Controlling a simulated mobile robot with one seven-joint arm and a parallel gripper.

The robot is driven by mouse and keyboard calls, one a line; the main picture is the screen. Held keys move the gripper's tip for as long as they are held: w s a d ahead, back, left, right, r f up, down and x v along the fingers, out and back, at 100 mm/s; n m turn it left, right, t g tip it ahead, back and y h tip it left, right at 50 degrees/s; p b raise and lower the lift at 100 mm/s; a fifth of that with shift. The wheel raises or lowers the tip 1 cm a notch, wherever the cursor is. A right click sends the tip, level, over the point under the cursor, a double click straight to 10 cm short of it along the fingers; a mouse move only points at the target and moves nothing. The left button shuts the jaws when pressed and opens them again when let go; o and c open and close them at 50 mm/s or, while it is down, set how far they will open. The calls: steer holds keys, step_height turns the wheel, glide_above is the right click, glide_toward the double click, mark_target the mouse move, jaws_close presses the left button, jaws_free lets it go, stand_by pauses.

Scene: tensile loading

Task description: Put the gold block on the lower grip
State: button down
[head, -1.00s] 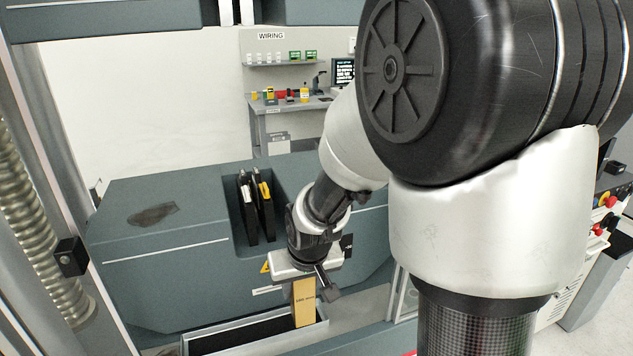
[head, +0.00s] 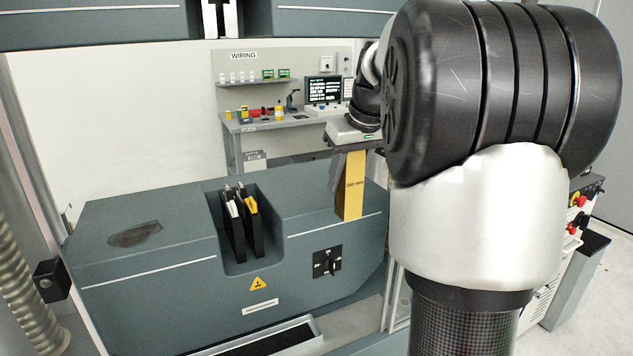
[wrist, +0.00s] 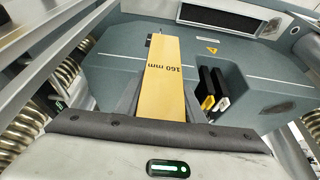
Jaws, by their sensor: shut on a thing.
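The gold block (head: 351,185) is long and flat-sided and hangs upright from my gripper (head: 350,150) in the head view, at the right end of the grey machine base. In the wrist view the block (wrist: 165,80) reads "160 mm" and extends straight out from between the fingers. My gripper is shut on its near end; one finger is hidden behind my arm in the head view. The base has a recess with two upright black pieces (head: 240,225), one with a white and one with a yellow part. I cannot tell whether these form the lower grip.
The grey machine base (head: 110,285) has a dark stain (head: 135,234) on top and a black switch (head: 327,262) in front. A tray (head: 270,345) lies below. The WIRING bench (head: 265,122) is behind.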

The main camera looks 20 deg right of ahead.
steer(key=shift+w+a+f+p, duration=0.15)
steer(key=shift+w+f+p, duration=0.55)
steer(key=shift+w, duration=2.1)
steer(key=shift+w+a+f+p, duration=0.1)
steer(key=shift+w+f+p, duration=0.55)
steer(key=shift+w, duration=2.1)
steer(key=shift+w+a+f+p, duration=0.25)
steer(key=shift+w+p, duration=0.75)
steer(key=shift+w, duration=1.8)
steer(key=shift+d+f, duration=0.1)
steer(key=shift+f, duration=0.05)
steer(key=shift+f, duration=0.15)
steer(key=c, duration=1.2)
jaws_free()
